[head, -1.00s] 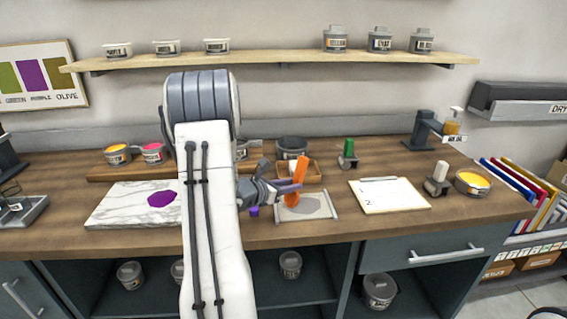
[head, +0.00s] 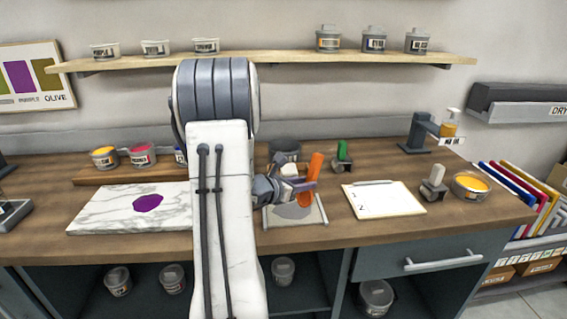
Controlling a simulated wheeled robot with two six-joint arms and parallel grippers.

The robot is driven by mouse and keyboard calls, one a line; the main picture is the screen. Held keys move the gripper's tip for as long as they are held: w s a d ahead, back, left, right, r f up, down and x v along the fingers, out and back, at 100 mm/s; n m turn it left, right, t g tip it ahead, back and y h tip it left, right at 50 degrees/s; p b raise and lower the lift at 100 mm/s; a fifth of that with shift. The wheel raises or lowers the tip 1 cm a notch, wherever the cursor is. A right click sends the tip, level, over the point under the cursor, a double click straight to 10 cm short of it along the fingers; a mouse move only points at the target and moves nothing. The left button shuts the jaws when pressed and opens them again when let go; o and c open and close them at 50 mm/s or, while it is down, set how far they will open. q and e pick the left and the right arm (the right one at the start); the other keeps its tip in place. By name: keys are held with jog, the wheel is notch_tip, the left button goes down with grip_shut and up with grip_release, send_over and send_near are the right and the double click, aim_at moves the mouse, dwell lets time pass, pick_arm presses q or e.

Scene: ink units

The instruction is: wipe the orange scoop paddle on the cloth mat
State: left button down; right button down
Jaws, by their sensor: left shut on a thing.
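The orange scoop paddle (head: 315,168) stands nearly upright in my left gripper (head: 302,190), which is shut on it. The mat is pale with a grey patch, near the front edge of the counter. My left arm covers part of the counter to the left of the mat. My right gripper is not in view.
A marble slab (head: 100,212) with a purple ink blob (head: 148,202) lies left of my arm. A shelf (head: 270,60) runs above.

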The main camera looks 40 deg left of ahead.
aim_at(314, 162)
pick_arm(q)
jog(key=shift+s+r, duration=0.1)
jog(key=shift+r, duration=0.65)
jog(key=shift+w+r+p, duration=0.2)
jog(key=shift+r+p, duration=0.05)
jog(key=shift+p, duration=0.2)
jog(key=shift+r+p, duration=1.55)
jog(key=shift+r, duration=0.75)
jog(key=shift+s, duration=0.1)
